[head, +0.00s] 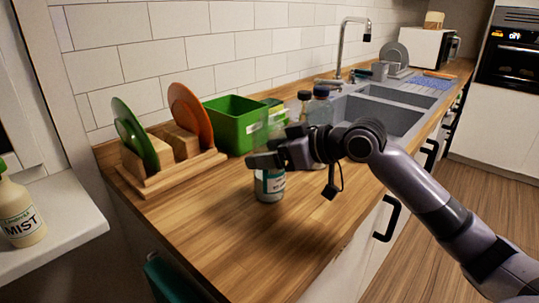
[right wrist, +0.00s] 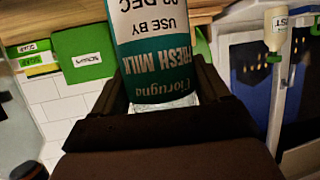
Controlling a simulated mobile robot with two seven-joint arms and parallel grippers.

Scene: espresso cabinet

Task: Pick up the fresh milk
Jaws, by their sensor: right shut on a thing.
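The fresh milk bottle (head: 270,184) has a teal and white label and stands upright on, or just above, the wooden counter in the head view. Its label reads "FRESH MILK" in the right wrist view (right wrist: 155,60), where it sits between the two fingers. My right gripper (head: 268,158) is shut on the bottle near its upper part. The gripper hides part of the bottle's top in the head view. I cannot tell whether its base touches the counter. My left gripper is in neither view.
A wooden rack (head: 165,175) with a green and an orange plate stands left of the bottle. A green bin (head: 235,122) and dark-capped bottles (head: 320,108) stand behind. The sink (head: 385,115) lies further right. The front counter (head: 240,235) is clear.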

